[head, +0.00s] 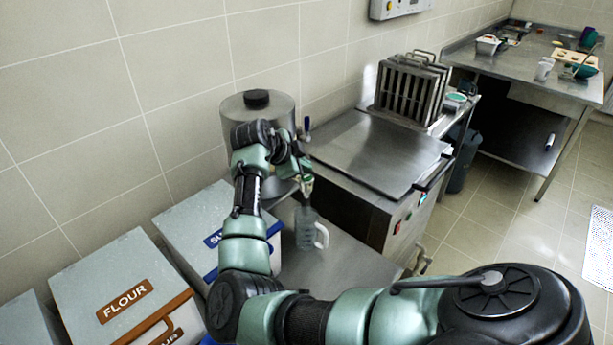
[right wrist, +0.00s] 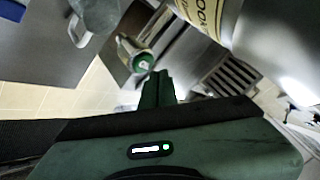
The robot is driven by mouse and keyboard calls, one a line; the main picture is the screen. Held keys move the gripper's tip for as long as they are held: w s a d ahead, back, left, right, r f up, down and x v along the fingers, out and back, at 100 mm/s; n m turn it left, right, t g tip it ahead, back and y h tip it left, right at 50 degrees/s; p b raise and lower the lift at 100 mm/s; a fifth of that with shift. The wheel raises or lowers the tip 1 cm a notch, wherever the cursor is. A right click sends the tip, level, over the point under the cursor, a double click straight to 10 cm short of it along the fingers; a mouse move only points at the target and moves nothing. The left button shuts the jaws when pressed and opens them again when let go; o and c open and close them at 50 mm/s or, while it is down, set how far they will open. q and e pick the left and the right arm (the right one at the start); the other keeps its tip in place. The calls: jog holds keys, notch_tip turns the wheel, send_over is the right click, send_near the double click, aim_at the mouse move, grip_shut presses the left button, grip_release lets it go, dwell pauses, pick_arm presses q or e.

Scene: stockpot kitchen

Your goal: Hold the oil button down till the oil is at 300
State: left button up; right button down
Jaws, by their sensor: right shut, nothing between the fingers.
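A steel drum (head: 268,108) with a black knob on its lid stands against the wall. Its label, partly showing "COOK" in the right wrist view (right wrist: 207,12), faces my right gripper. A metal spout with a round, green-lit button (right wrist: 145,62) shows in the right wrist view. My right gripper (head: 305,182) is shut and empty at the drum's front. Its fingertips (right wrist: 160,74) are close beside the button; I cannot tell whether they touch it. A clear jug (head: 307,228) with a white handle stands on the steel counter below. No oil amount is readable. My left gripper is out of view.
Flour (head: 125,285) and blue-labelled (head: 200,225) bins stand left of the counter. A steel fryer unit (head: 375,150) with lit buttons stands to the right, with a rack (head: 410,88) behind it. A farther steel table (head: 525,65) holds small items.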

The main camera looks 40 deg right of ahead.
dwell(0.4)
jog(key=shift+f, duration=0.45)
jog(key=shift+f+b, duration=0.55)
jog(key=shift+b, duration=0.05)
dwell(6.5)
